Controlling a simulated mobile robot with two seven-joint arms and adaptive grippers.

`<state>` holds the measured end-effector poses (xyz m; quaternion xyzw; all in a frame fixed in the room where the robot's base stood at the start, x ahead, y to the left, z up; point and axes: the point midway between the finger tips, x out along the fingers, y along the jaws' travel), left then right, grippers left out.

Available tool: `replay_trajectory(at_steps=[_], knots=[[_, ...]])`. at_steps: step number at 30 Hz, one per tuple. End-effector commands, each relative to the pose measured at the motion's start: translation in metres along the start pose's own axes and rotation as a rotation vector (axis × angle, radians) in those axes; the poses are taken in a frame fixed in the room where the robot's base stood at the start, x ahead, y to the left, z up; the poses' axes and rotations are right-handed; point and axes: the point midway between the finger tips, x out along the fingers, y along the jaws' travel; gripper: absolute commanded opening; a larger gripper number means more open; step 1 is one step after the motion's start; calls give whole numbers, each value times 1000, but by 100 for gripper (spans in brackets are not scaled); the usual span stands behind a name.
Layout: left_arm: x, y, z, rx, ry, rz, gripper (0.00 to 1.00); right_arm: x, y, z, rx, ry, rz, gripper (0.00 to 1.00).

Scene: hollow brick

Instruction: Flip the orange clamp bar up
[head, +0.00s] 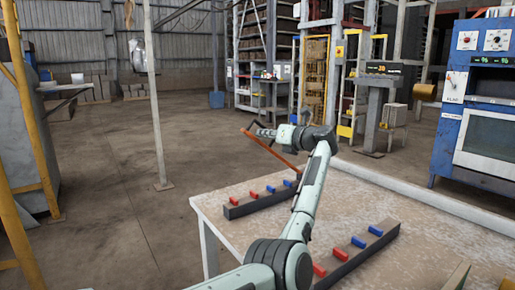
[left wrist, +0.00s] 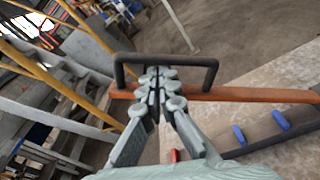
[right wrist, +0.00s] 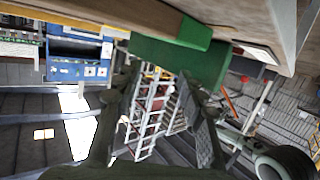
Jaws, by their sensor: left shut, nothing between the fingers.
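The orange clamp bar (head: 268,150) slants past the far end of the table in the head view. Its left end is higher, and its lower right end meets my arm in the picture. In the left wrist view the bar (left wrist: 262,95) crosses the frame, with a black handle (left wrist: 192,61) on it. My left gripper (left wrist: 158,78) is shut and empty, its fingertips over the bar within the handle's span. Whether they touch is unclear. My right gripper (right wrist: 165,100) shows only in the right wrist view, with its fingers apart and a green block (right wrist: 175,58) beyond them.
The table (head: 350,197) carries a dark rail (head: 259,202) and a nearer rail (head: 360,258), both with red and blue pegs. A blue machine (head: 449,95) stands at right, and a post (head: 154,100) rises left of the table. Floor between post and table is clear.

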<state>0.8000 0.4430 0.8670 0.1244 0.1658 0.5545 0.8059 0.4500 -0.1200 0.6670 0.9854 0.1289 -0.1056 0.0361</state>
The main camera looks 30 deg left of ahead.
Motion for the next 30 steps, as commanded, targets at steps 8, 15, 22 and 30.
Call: replay_trajectory(at_steps=[8, 15, 22, 30], knots=[[-3, -9, 23, -1, -2, 1, 0, 0, -3, -8, 4, 38, -6, 40], [-4, -12, 26, -1, -1, 1, 0, 0, -4, -10, 6, 45, -10, 40], [-4, -12, 26, -1, -1, 0, 0, 0, -6, -10, 7, 46, -12, 40], [-16, -14, 26, -2, -3, -3, 0, 1, -5, -11, 6, 50, -10, 40]])
